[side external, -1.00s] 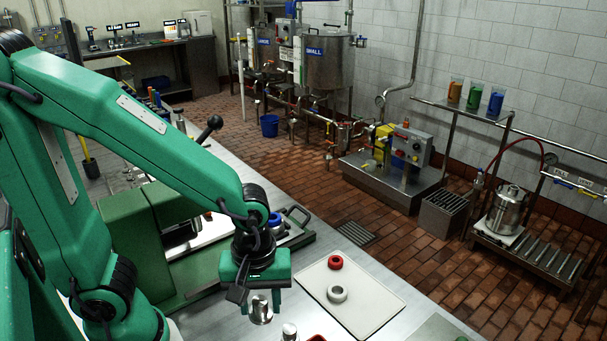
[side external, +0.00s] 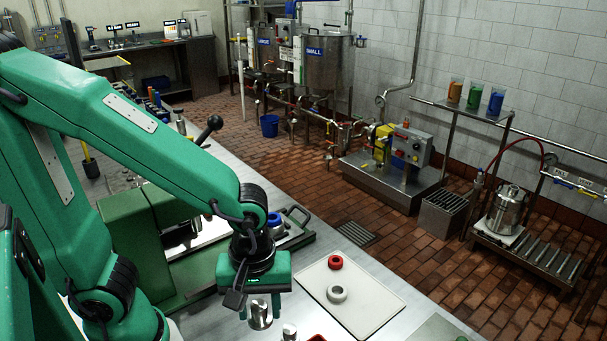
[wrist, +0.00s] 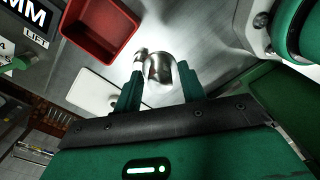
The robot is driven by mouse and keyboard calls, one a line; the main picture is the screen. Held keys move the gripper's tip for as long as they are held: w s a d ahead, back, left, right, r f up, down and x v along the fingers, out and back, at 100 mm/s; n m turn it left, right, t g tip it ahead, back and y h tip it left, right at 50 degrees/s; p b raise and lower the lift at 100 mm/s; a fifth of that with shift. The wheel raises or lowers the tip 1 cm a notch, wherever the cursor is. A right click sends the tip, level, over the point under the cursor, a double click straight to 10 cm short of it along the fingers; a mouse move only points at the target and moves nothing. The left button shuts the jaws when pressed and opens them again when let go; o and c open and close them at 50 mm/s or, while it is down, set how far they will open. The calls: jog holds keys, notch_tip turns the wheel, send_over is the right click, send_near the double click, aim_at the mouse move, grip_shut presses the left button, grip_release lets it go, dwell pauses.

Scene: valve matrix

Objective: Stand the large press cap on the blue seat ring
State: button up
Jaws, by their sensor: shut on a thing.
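My gripper (side external: 260,307) points down over the steel bench, its two green fingers shut on a shiny metal cap, the large press cap (side external: 261,317). The cap looks slightly tilted. In the wrist view the cap (wrist: 160,70) sits between the fingertips (wrist: 160,88). Whether its base touches the bench is unclear. A smaller metal cap (side external: 289,331) stands close by, and partly behind the large one in the wrist view (wrist: 140,56). The blue seat ring (side external: 274,219) is behind my gripper, by the green press, and is partly hidden by my wrist.
A red tray (wrist: 100,28) lies near the caps. The green press (side external: 145,240) with its lever (side external: 212,125) stands left and behind my wrist.

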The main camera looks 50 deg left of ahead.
jog(key=shift+w, duration=0.1)
jog(key=shift+w+a+r+n, duration=0.15)
jog(key=shift+w+n, duration=0.15)
jog(key=shift+w, duration=0.2)
jog(key=w+a+n, duration=0.5)
jog(key=w+a, duration=0.4)
jog(key=a, duration=0.4)
jog(key=w+a+r+n, duration=0.1)
jog(key=w+a+n, duration=0.5)
jog(key=w+a, duration=0.4)
jog(key=a, duration=0.4)
jog(key=shift+w, duration=0.25)
jog(key=shift+a+f, duration=0.1)
jog(key=shift+f, duration=1.8)
jog(key=shift+f, duration=0.5)
